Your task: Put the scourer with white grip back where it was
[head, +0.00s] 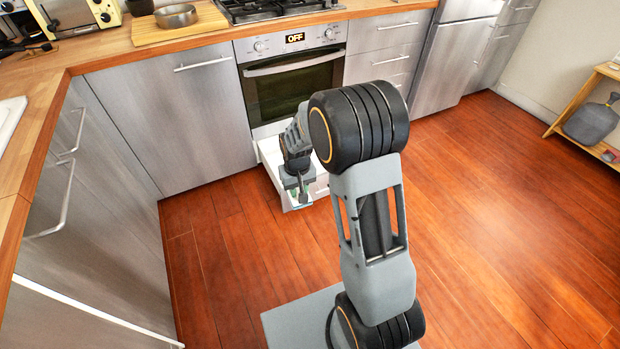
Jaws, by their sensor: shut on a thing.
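My gripper (299,192) points down at the open white drawer (270,155) below the oven. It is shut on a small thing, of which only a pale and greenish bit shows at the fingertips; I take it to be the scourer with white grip. Its grip is mostly hidden by the fingers. The fingertips are over the front part of the drawer; I cannot tell whether the scourer touches the drawer. My arm hides much of the drawer's inside and its right side.
The oven (295,85) is shut above the drawer, with a hob (270,8) on top. Steel cabinets (180,120) stand to the left. A pan (176,16) rests on a wooden board (180,32). A wooden shelf (585,100) is at far right. The floor (510,200) between is clear.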

